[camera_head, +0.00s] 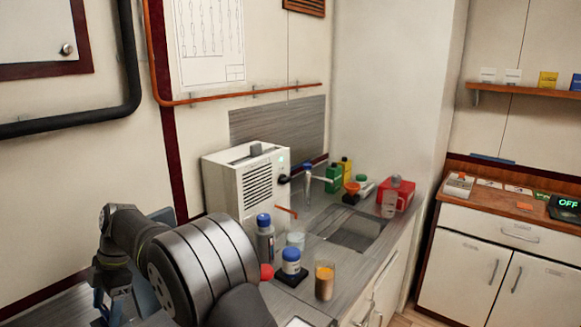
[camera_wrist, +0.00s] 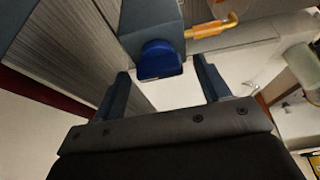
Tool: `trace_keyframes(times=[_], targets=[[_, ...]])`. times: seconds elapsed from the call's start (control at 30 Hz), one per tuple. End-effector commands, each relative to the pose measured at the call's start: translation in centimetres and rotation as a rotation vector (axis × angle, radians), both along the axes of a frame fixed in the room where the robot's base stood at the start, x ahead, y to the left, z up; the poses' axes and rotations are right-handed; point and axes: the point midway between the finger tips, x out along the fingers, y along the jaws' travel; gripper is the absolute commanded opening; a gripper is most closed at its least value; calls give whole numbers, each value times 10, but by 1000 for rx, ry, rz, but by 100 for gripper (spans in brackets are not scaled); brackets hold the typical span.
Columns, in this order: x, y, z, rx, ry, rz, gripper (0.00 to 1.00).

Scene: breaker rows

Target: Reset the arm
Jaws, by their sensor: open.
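My gripper (camera_wrist: 161,68) is open in the wrist view, its two blue-grey fingers standing apart. Nothing is held between them. A dark blue rounded piece (camera_wrist: 160,60) on a blue-grey body shows beyond the fingers and lines up with the gap; I cannot tell what it is or how far off it is. In the head view my dark, ribbed arm fills the lower left, folded over the near end of the counter. My fingers cannot be made out clearly there.
A white vented machine (camera_head: 250,185) stands behind my arm. A blue-capped bottle (camera_head: 265,240), a blue-lidded jar (camera_head: 291,262) and a glass with orange contents (camera_head: 324,280) stand close on its right. A sink (camera_head: 350,228) and a red box (camera_head: 397,190) lie farther back.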

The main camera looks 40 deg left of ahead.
Motion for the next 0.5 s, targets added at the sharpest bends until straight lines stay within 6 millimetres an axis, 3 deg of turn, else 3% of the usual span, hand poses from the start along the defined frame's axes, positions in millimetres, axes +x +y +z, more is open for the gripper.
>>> trace_keyframes(times=[0.5], targets=[[-1,-3,1,0,0,-466,69]])
